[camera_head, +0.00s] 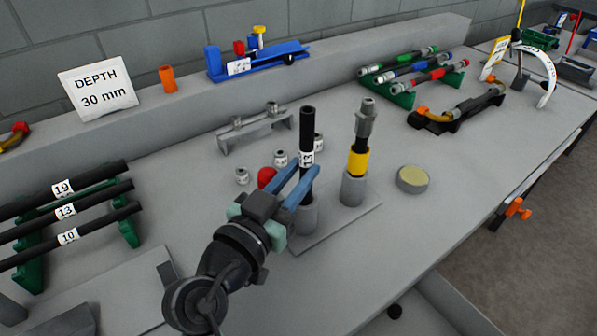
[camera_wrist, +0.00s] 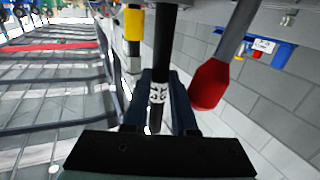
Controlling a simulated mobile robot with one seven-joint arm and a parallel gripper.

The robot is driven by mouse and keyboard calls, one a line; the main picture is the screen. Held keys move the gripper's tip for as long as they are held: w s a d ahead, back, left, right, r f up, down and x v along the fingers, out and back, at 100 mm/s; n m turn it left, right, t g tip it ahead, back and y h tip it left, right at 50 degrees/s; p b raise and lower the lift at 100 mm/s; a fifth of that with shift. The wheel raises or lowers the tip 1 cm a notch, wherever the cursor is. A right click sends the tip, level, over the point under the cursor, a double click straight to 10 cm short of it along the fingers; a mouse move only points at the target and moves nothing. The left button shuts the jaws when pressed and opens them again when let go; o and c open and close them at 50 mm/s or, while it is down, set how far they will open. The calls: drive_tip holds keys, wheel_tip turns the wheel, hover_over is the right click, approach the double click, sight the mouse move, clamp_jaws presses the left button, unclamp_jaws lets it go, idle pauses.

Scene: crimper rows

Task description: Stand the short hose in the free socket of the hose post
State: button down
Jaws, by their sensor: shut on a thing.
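The short hose (camera_head: 307,125) is a black upright tube with a white label reading 13. My gripper (camera_head: 304,170) is shut on it with blue fingers just below the label. In the wrist view the hose (camera_wrist: 162,45) runs between my fingers (camera_wrist: 165,100). The hose post is a grey base plate (camera_head: 335,228) with two grey sockets. The hose's lower end is at the left socket (camera_head: 303,218); my fingers partly hide the meeting place, so I cannot tell how deep it sits. The right socket (camera_head: 353,190) holds a black hose with a yellow band (camera_head: 358,161) and metal fitting.
A red knob (camera_head: 266,177) and small metal fittings (camera_head: 242,175) stand close left of my gripper. A round yellow-topped disc (camera_head: 412,179) lies right of the post. Labelled hoses lie on a green rack (camera_head: 130,232) at left. The table's right front is clear.

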drive_tip(key=shift+f+b, duration=1.65)
drive_tip(key=shift+f, duration=0.05)
drive_tip(key=c, duration=0.6)
unclamp_jaws()
drive_tip(key=shift+r, duration=0.1)
drive_tip(key=shift+c, duration=0.2)
drive_tip(key=shift+a, duration=0.1)
drive_tip(key=shift+a, duration=0.1)
drive_tip(key=v, duration=1.2)
drive_tip(key=shift+s, duration=0.5)
